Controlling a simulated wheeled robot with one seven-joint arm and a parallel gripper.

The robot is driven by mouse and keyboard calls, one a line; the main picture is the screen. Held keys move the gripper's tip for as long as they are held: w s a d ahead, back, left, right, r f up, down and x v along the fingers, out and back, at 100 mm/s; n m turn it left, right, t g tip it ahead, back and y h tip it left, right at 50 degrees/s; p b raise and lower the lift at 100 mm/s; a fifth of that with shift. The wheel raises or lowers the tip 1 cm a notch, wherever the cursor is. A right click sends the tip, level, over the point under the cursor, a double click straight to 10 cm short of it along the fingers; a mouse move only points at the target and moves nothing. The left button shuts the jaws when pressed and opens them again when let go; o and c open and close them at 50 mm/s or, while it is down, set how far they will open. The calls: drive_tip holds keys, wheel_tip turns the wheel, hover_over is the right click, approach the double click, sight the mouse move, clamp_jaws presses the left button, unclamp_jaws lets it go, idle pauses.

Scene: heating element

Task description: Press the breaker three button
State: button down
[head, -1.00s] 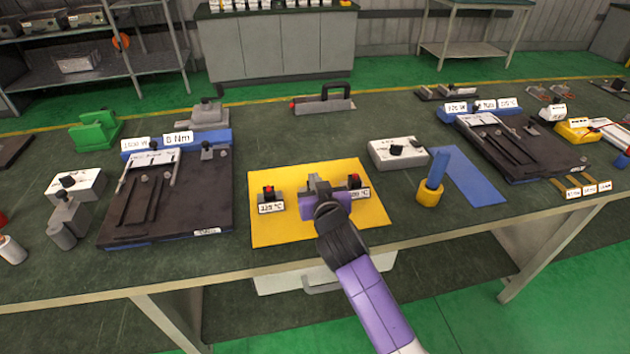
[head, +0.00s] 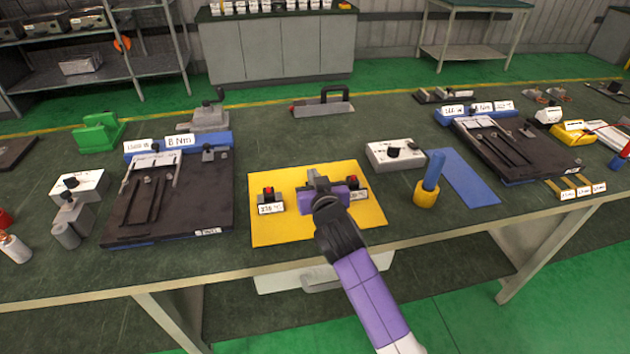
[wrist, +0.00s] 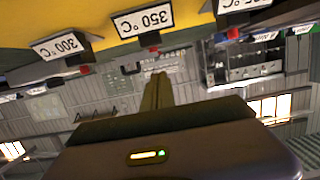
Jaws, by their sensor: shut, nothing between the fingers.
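Small boxes with red buttons stand on a yellow mat (head: 265,235). The left box (head: 268,193) has its label in front. The right box (head: 353,183) is partly covered by my gripper (head: 314,174), and the middle box is mostly hidden behind it. The wrist view is upside down and shows labels 300 °C (wrist: 60,46), 350 °C (wrist: 144,20) and 325 °C (wrist: 245,3). My gripper's shut, empty fingers also show there (wrist: 158,76), pointing towards the red button of the 350 °C box (wrist: 153,50). Contact cannot be told. No breaker number is readable.
A dark plate fixture (head: 165,205) stands left of the mat and another (head: 520,150) further right. A white box with a black knob (head: 396,153) and a blue peg in a yellow base (head: 429,180) stand right of the mat. The table's front edge is close.

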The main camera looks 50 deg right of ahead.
drive_tip(key=b+v, duration=0.2)
drive_tip(key=v, duration=0.8)
drive_tip(key=shift+r, duration=0.35)
